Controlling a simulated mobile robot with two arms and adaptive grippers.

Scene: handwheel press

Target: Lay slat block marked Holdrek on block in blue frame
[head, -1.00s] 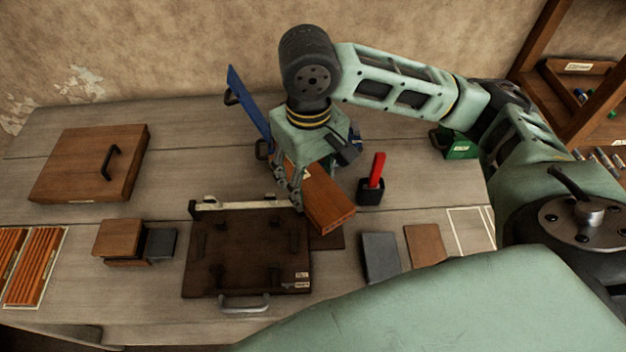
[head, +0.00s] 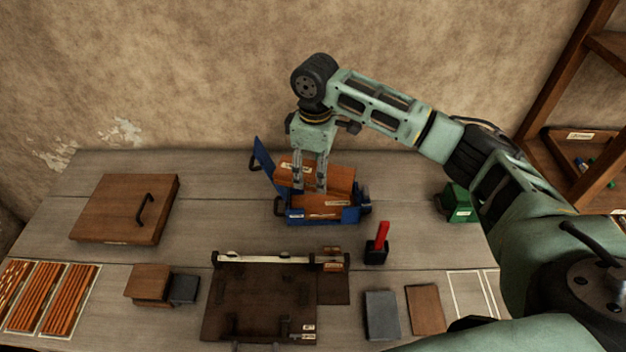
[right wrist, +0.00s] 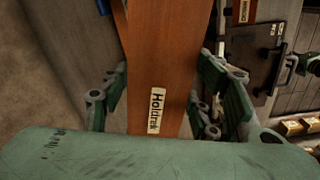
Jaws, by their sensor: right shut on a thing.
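The slat block marked Holdrek (right wrist: 158,75) is reddish-brown wood, and its label faces me in the right wrist view. My right gripper (head: 310,186) is shut on it, with a finger on each side. In the head view the held slat block (head: 341,179) is over the blue frame (head: 349,214), slightly tilted. Another wooden block (head: 316,207) with a label lies in the blue frame, just below the held one. I cannot tell whether the two blocks touch. The fingers hide part of both. My left gripper is not in view.
A dark board (head: 255,300) with a pale rail lies in front of the frame. A red-handled tool (head: 380,240) stands in a black holder to the right, near a green box (head: 459,204). A wooden lid (head: 125,208) lies at left, with bare table between it and the frame.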

